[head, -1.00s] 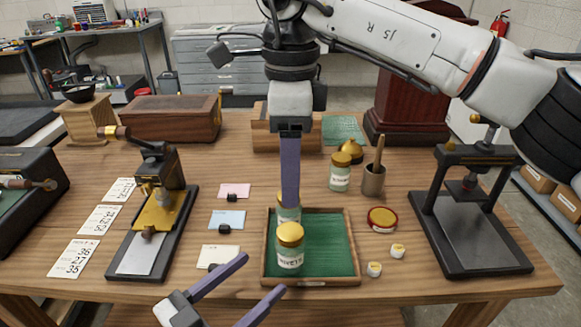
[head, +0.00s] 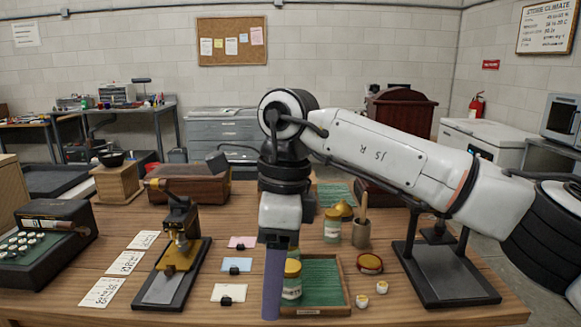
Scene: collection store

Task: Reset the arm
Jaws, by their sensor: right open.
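My right gripper (head: 272,298) hangs pointing down from the arm at the right. It is open and seen edge-on, so its violet fingers overlap, with nothing seen held between them. It is in front of the left edge of the green-lined wooden tray (head: 325,312) and covers part of it. A glass jar with a gold lid (head: 292,284) stands in the tray just right of the fingers. Whether the fingers touch the jar or tray I cannot tell. A second jar may be hidden behind. My left gripper is not in view.
Another gold-lidded jar (head: 333,226) and a cup with a wooden tool (head: 361,233) stand behind the tray. A black press (head: 445,270) is at right, a brass-and-black stamping device (head: 178,255) at left. Cards (head: 237,265) lie between. A round red-rimmed tin (head: 370,263) is nearby.

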